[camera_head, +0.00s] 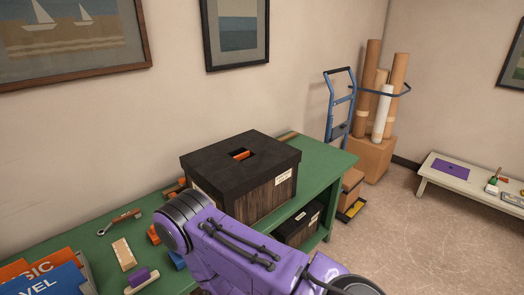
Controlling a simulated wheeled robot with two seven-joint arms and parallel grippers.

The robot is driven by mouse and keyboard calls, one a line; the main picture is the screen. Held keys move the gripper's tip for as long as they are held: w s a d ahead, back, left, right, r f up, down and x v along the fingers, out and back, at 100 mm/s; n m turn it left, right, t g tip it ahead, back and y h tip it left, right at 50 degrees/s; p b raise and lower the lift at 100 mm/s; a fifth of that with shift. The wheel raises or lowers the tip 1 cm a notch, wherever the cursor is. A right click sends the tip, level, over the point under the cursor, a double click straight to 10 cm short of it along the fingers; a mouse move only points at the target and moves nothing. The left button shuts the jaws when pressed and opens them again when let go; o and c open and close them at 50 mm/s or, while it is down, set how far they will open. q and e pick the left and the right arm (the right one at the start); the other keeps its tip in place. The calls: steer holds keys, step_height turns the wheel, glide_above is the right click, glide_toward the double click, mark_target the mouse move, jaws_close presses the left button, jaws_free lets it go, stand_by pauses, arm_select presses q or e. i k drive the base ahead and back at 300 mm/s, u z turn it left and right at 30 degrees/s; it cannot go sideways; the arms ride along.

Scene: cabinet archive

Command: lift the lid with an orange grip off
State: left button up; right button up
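A dark lid (262,146) covers a wooden box (262,195) on the green table (320,167). Its orange grip (240,154) shows in a small recess in the middle of the top. The lid looks level and seated on the box. A purple link of one of my arms crosses the foreground and hides part of the box's lower front. Neither gripper can be seen, and nothing in view touches the orange grip.
A wrench (119,220), a wooden block (124,254) and boxes with lettering (50,281) lie at the table's left. A second dark box (298,225) stands under the table. A blue hand truck (340,105) and cartons (368,158) stand behind right; a low bench (455,184) is at far right.

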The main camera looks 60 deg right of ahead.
mark_target(224, 169)
steer(key=k, duration=0.4)
steer(key=u, duration=0.9)
steer(key=i, duration=0.85)
steer(key=z, duration=2.25)
